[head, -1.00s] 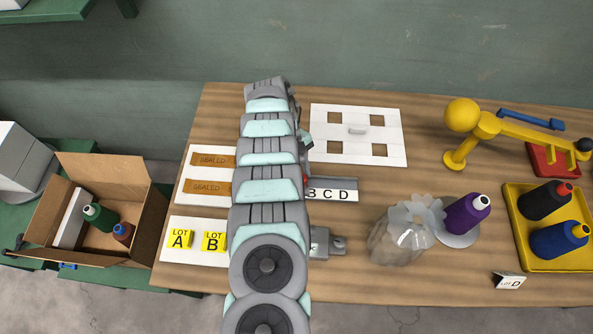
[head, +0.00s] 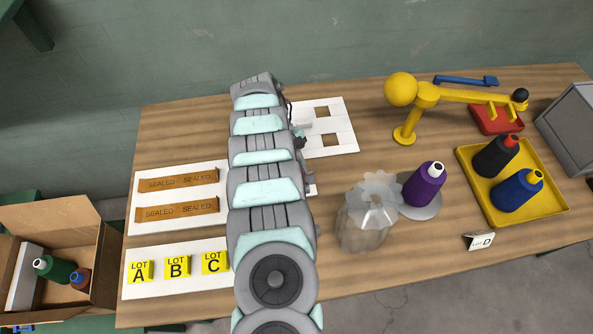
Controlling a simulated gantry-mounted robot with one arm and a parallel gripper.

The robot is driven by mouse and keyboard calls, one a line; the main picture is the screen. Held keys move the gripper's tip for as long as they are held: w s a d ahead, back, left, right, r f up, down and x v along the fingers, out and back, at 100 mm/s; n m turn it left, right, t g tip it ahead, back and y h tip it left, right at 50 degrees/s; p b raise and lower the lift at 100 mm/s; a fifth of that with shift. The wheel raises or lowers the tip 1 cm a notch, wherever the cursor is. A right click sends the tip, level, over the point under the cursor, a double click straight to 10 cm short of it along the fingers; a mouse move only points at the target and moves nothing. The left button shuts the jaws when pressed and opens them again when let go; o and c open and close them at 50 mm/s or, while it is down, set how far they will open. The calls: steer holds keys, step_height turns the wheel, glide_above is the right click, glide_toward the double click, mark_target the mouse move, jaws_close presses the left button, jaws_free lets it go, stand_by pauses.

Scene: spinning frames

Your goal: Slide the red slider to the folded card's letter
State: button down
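The folded card (head: 480,241) stands near the table's front right edge and reads LOT D. The red slider is hidden; my arm covers it in the head view. Only a small white end of the letter strip (head: 312,191) shows at the right side of my arm, and its letters are covered. My gripper is mostly or wholly behind my arm; small dark parts show at the arm's right edge, but fingers cannot be made out. I cannot tell whether it is open, shut or touching the slider.
A white board with square holes (head: 345,142) lies behind, partly covered. A clear crinkled bag (head: 366,215) and purple spool (head: 424,185) stand right of my arm. A yellow tray (head: 552,211) holds two spools. LOT cards (head: 177,265) and SEALED strips (head: 178,181) lie left.

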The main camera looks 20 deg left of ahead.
steer(key=shift+d, duration=0.15)
steer(key=c, duration=1.4)
jaws_free()
steer(key=shift+w+d, duration=0.15)
steer(key=shift+o, duration=0.8)
steer(key=v, duration=1.1)
steer(key=shift+b, duration=0.3)
steer(key=shift+f, duration=0.1)
